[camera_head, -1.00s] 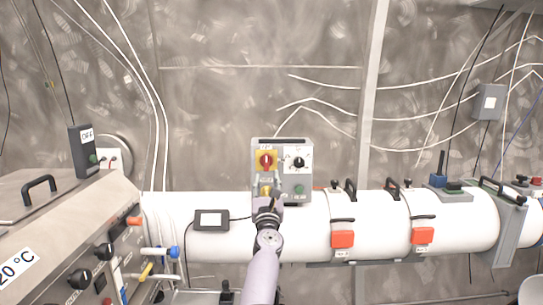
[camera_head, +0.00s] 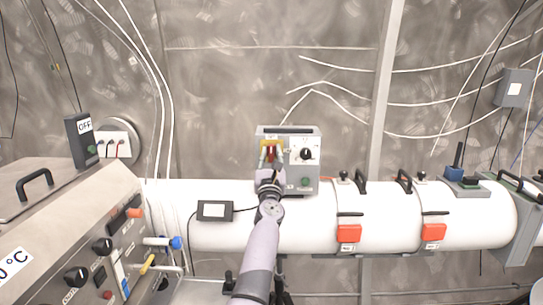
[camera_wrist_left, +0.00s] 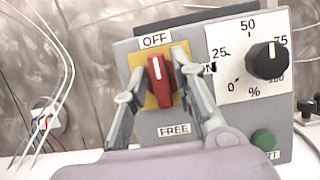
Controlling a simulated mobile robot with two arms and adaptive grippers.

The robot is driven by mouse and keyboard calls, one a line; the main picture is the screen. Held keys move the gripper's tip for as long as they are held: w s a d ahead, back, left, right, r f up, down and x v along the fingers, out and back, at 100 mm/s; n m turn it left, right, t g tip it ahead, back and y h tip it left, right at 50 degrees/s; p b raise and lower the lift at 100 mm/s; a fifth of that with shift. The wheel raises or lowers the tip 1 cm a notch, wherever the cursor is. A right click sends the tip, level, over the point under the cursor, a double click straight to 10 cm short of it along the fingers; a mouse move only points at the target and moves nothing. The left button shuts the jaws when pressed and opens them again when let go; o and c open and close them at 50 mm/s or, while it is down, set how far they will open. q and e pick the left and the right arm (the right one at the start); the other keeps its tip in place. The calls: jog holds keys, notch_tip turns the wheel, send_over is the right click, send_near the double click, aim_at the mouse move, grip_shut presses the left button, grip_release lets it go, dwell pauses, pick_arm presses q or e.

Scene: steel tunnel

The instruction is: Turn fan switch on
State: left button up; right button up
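The fan switch is a red rotary knob (camera_wrist_left: 160,82) on a yellow plate (camera_wrist_left: 150,100) on the grey control box (camera_head: 312,178). In the left wrist view its white mark points up toward the OFF label (camera_wrist_left: 155,40); a FREE label is below it and an ON label is partly hidden at its right. My left gripper (camera_head: 271,156) is in front of the knob. In the wrist view its fingers (camera_wrist_left: 158,75) are spread on both sides of the knob, with gaps visible, so it is open. My right gripper is not in view.
A black dial (camera_wrist_left: 267,60) with a percent scale and a green button (camera_wrist_left: 263,140) sit right of the switch on the same box. The white tube (camera_head: 385,218) runs below, with orange latches (camera_head: 348,233). A steel cabinet (camera_head: 75,210) stands at the left.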

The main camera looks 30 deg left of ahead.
pick_arm(q)
grip_shut()
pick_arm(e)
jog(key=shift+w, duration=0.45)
